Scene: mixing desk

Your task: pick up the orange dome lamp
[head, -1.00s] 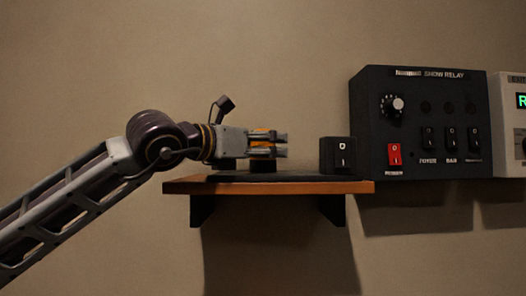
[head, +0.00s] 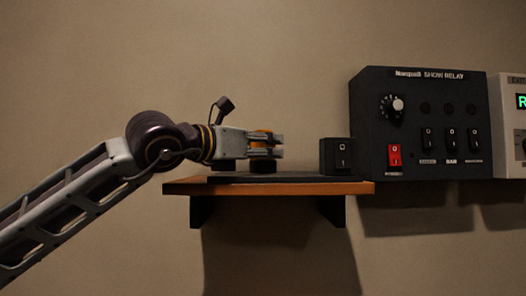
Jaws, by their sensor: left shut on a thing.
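The orange dome lamp (head: 261,134) is in the head view, just above the wooden shelf's left half. Its orange dome shows only in part, between and above the fingers, with a dark round base (head: 263,167) below. My left gripper (head: 268,145) reaches in from the left and is shut on the lamp. The fingers hide most of the dome. I cannot tell whether the base still touches the mat. My right gripper does not show.
A dark mat (head: 300,178) lies on the wooden shelf (head: 345,188). A black switch box (head: 335,157) stands at its right end. The large SHOW RELAY panel (head: 432,100) is further right on the wall, beside a pale box (head: 508,125).

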